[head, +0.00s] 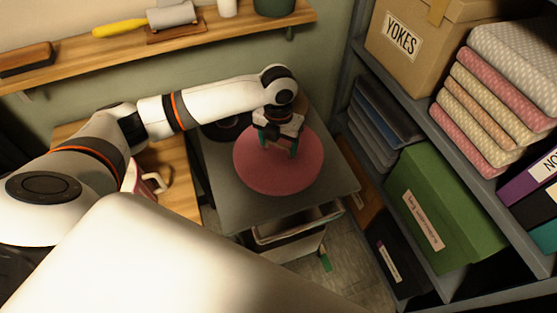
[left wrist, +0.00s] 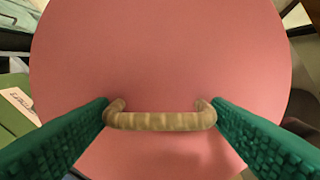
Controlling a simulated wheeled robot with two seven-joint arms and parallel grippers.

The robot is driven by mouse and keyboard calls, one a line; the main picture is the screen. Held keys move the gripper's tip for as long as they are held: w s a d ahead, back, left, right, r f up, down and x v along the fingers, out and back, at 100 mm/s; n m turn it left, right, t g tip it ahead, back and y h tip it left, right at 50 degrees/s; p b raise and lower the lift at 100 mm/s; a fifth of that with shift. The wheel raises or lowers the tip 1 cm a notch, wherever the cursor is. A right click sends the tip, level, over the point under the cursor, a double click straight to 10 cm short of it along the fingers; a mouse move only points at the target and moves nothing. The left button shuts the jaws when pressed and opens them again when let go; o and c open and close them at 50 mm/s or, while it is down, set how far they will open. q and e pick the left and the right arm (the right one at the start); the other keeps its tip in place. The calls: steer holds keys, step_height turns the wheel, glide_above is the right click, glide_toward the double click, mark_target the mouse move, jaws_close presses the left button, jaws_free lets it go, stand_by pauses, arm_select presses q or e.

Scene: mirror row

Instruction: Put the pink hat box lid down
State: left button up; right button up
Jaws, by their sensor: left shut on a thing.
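The pink hat box lid (head: 268,171) is a round disc over the dark grey table top (head: 226,201) in the head view. In the left wrist view the lid (left wrist: 165,60) fills most of the picture, with a beige bar handle (left wrist: 160,121) across it. My left gripper (head: 279,146) is above the lid, its green fingers at the two ends of the handle, shut on it. In the left wrist view the gripper (left wrist: 160,115) spans the handle. I cannot tell whether the lid touches the table. My right gripper is not in view.
A dark round thing (head: 226,128) stands behind the lid, partly hidden by my arm. A shelf at right holds a green box (head: 440,205) and folded cloths (head: 490,115). A mug (head: 152,183) stands on the wooden surface at left. Bare table top shows in front of the lid.

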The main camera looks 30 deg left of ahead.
mark_target(278, 152)
arm_select(q)
step_height(278, 152, down, 6)
steer(key=shift+f+p, duration=0.1)
steer(key=shift+p, duration=0.35)
steer(key=shift+f, duration=0.3)
steer(key=o, duration=1)
steer(key=shift+f, duration=0.1)
step_height(278, 152, up, 12)
steer(key=shift+r+b, duration=0.15)
steer(key=shift+b, duration=0.55)
